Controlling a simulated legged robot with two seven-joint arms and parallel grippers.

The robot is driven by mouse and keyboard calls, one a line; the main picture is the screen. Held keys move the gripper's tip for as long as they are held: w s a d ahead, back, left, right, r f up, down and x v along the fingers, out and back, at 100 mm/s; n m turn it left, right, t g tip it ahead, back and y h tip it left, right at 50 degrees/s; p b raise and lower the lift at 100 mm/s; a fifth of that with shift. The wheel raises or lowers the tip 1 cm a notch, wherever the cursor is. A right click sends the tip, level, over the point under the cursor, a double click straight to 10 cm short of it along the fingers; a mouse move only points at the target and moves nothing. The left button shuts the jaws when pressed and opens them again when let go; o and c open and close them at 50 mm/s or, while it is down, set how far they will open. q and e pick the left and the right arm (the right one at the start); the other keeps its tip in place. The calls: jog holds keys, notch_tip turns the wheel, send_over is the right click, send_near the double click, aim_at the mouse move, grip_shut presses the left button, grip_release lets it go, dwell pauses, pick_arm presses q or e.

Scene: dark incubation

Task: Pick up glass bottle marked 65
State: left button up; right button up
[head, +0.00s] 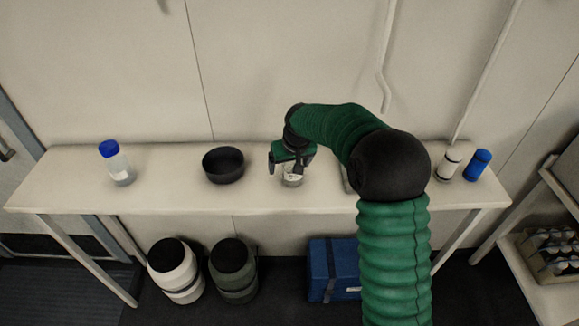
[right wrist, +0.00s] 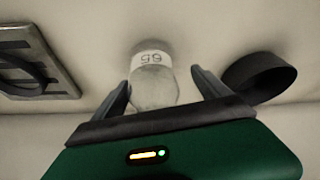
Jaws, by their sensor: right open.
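A small clear glass bottle (right wrist: 152,82) with a white band marked 65 stands between the fingers of my right gripper (right wrist: 160,88) in the right wrist view. The number appears upside down there. The fingers are open, with one on each side of the bottle and a gap visible. In the head view my right gripper (head: 291,160) is over the table, and the lower part of the bottle (head: 292,181) shows beneath it. My left gripper is not in view.
On the white table (head: 150,195) stand a blue-capped bottle (head: 116,163), a black bowl (head: 223,165), a white container (head: 448,164) and a blue one (head: 478,165). A framed flat object (right wrist: 38,62) lies beside the bottle.

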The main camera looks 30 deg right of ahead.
jog(key=shift+d, duration=0.35)
jog(key=shift+c, duration=0.4)
jog(key=shift+s+d+f, duration=0.1)
jog(key=shift+d, duration=0.3)
jog(key=c, duration=0.5)
jog(key=shift+c, duration=1)
jog(key=shift+a, duration=0.45)
jog(key=c, duration=0.9)
jog(key=shift+d+r, duration=0.15)
jog(key=shift+r, duration=0.05)
